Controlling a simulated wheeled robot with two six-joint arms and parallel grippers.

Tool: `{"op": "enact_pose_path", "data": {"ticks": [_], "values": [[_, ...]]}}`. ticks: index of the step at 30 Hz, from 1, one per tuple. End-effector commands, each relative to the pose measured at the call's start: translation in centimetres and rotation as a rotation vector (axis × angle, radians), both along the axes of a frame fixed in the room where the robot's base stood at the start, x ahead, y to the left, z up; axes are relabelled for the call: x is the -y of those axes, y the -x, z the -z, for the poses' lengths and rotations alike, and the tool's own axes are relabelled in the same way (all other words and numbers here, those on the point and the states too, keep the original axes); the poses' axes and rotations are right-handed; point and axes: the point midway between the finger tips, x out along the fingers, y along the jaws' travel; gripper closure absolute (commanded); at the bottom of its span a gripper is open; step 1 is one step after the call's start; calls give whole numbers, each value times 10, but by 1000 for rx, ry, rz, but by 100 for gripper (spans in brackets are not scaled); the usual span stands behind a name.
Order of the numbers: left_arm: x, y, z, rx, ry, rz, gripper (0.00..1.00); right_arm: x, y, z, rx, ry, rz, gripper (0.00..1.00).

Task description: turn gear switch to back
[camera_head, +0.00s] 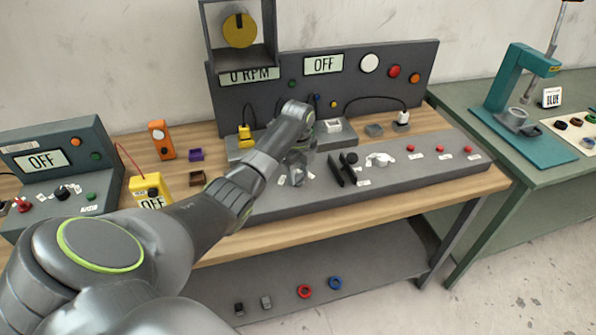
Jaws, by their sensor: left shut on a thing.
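My left arm reaches in from the lower left over the grey control panel (420,162) on the wooden bench. My left gripper (297,178) points down at the left part of this panel. It is shut on a small control there, which appears to be the gear switch; the fingers hide most of it, and I cannot tell which way it is turned. Just right of the gripper are a black lever (349,160) and a white knob (380,159). My right gripper is not in view.
Several red buttons (439,154) line the right of the panel. Behind stands a dark display board (420,66) reading OFF and 0 RPM. A yellow meter (151,190) and an OFF control box (75,155) are at left. A green press (525,95) stands on the right bench.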

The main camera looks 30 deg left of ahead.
Motion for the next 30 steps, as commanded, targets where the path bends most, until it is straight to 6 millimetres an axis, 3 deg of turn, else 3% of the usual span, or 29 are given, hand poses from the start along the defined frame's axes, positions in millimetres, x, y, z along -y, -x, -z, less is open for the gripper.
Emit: {"op": "enact_pose_path", "data": {"ticks": [8, 30], "values": [[0, 0, -5, -2, 1, -170, 81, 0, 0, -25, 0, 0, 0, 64], [0, -1, -4, 0, 0, -867, 81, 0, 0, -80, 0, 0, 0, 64]]}}
